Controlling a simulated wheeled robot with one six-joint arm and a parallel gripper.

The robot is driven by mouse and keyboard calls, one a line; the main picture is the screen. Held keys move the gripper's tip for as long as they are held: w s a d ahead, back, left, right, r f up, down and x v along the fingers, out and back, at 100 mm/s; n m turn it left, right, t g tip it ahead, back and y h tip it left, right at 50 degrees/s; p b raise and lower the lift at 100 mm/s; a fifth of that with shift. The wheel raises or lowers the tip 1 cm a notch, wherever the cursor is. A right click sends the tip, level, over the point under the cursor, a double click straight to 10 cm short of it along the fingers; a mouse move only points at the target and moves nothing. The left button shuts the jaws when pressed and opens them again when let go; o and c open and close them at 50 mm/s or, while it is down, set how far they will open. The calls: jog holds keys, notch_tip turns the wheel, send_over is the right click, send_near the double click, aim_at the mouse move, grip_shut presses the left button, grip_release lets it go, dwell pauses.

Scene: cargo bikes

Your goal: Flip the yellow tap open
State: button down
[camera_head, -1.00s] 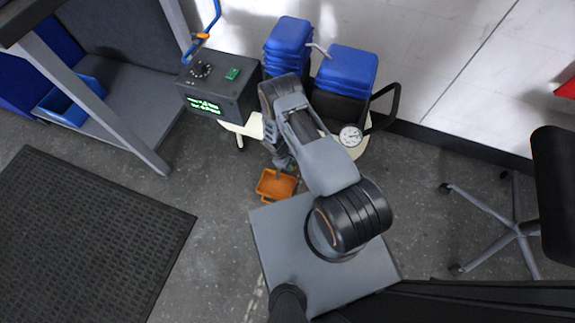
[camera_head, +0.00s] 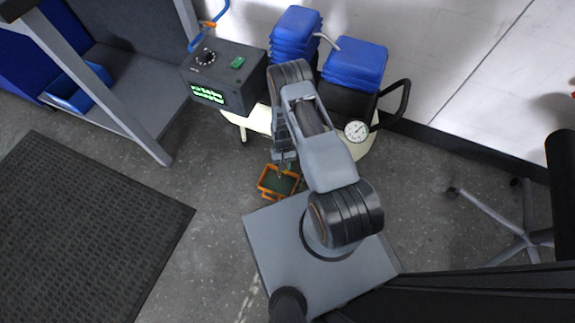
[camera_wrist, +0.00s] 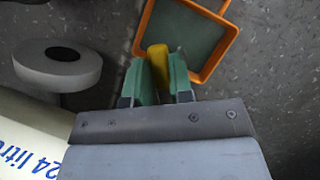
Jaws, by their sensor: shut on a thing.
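The yellow tap (camera_wrist: 157,62) shows in the wrist view between the green-padded fingers of my gripper (camera_wrist: 160,78). The fingers are shut on it, one on each side, so its sides are partly hidden. In the head view my gripper (camera_head: 284,160) points down at the front of the cream-coloured machine (camera_head: 258,119). The tap cannot be made out there. An orange tray (camera_head: 264,192) is just below my gripper, and its rim also shows in the wrist view (camera_wrist: 143,27). The tray's inside looks grey-green.
A dark control box (camera_head: 236,93) with a lit green display stands behind left. A grey bench (camera_head: 110,95) stands left, a black mat (camera_head: 85,230) lies left, and a chair base (camera_head: 525,235) is right.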

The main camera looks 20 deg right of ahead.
jog(key=shift+w+a+m+t+y+b, duration=0.25)
jog(key=shift+a+m+y, duration=0.15)
jog(key=shift+m, duration=0.7)
jog(key=shift+w+a+m+t+y+b, duration=0.15)
jog(key=shift+w+a+m+y, duration=0.15)
jog(key=shift+m, duration=0.8)
jog(key=shift+w+a+m+t+y+b, duration=0.2)
jog(key=shift+a+m+y, duration=0.25)
jog(key=shift+m, duration=0.65)
jog(key=c, duration=1)
grip_release()
jog(key=shift+r, duration=0.1)
jog(key=p+v, duration=0.5)
jog(key=v, duration=0.8)
jog(key=shift+r, duration=0.3)
jog(key=shift+d, duration=0.15)
